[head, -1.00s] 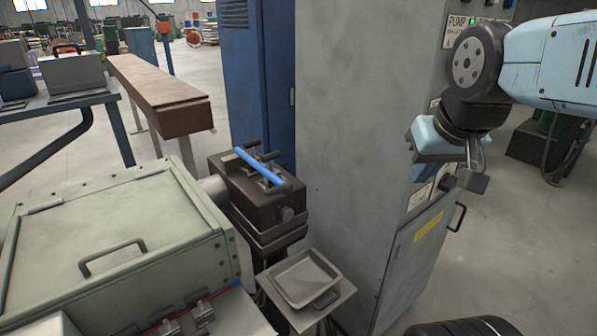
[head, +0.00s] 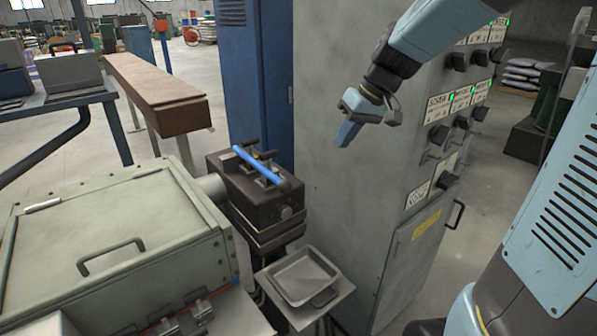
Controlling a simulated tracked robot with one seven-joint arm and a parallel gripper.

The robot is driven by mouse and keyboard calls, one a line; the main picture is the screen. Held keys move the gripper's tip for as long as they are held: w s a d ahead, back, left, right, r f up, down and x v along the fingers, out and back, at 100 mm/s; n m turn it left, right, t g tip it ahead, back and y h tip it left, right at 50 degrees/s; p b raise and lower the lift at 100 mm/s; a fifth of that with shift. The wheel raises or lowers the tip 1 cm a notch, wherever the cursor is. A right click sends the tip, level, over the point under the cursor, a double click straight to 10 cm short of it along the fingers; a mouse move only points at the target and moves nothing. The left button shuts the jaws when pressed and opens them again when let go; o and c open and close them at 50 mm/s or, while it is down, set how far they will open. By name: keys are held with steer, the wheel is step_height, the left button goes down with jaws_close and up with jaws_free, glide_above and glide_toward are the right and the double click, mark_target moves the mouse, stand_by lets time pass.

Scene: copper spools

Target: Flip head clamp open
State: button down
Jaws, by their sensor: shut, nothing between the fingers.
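The head clamp (head: 259,164) sits on top of the dark extruder head block (head: 257,190), with a blue bar handle lying slantwise across it. The block stands at the end of a short grey pipe. My gripper (head: 346,136) is in the air to the right of the clamp and a little higher in the picture, in front of the grey cabinet. It points down and to the left, its fingers shut and empty. It is clear of the clamp.
A grey control cabinet (head: 336,90) with knobs and labels stands right of the clamp. A blue cabinet (head: 263,100) is behind it. A metal tray (head: 331,273) sits below the block. A green-grey machine cover (head: 120,240) fills the lower left.

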steer(key=w+a+f+n+y, duration=0.1)
steer(key=w+f, duration=0.1)
steer(key=w, duration=0.3)
steer(key=shift+w+a+f+g+y, duration=0.3)
steer(key=shift+w+a, duration=0.05)
steer(key=shift+a, duration=0.05)
steer(key=shift+f, duration=0.15)
steer(key=s+a+r+x, duration=0.1)
steer(key=a+x, duration=0.1)
steer(key=x, duration=1)
steer(key=shift+s+a+f, duration=0.15)
steer(key=shift+s+f, duration=0.1)
steer(key=shift+s, duration=0.2)
